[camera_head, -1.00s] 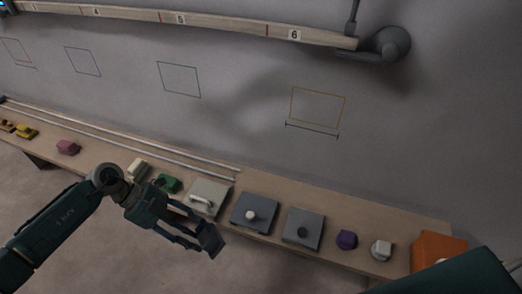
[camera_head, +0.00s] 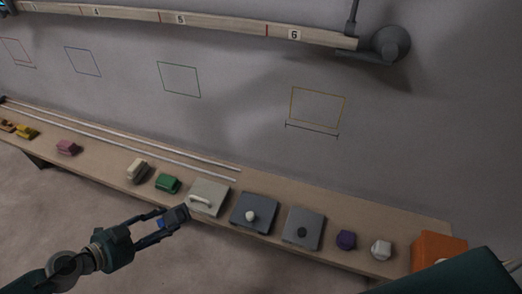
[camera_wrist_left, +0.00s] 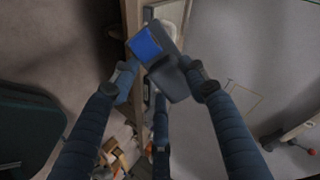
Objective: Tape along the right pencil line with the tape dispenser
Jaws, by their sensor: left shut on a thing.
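My left gripper (camera_head: 166,219) is shut on a small dark grey and blue thing, apparently the tape dispenser (camera_head: 177,216). In the left wrist view the dispenser (camera_wrist_left: 170,80) sits between the two fingertips, its blue face (camera_wrist_left: 146,44) showing. In the head view it is at the bench's front edge, just left of and below the pale plate with a handle. The right pencil line (camera_head: 311,130) is a dark line with end ticks on the grey wall, under a yellow outline (camera_head: 318,105). The dispenser is well apart from it. My right gripper is not in view.
The bench (camera_head: 100,172) along the wall holds a pale plate with a handle (camera_head: 209,197), two grey plates with knobs, small coloured blocks, and an orange box (camera_head: 438,250) at right. Two thin rails lie at its back. A numbered beam (camera_head: 230,24) crosses the upper wall.

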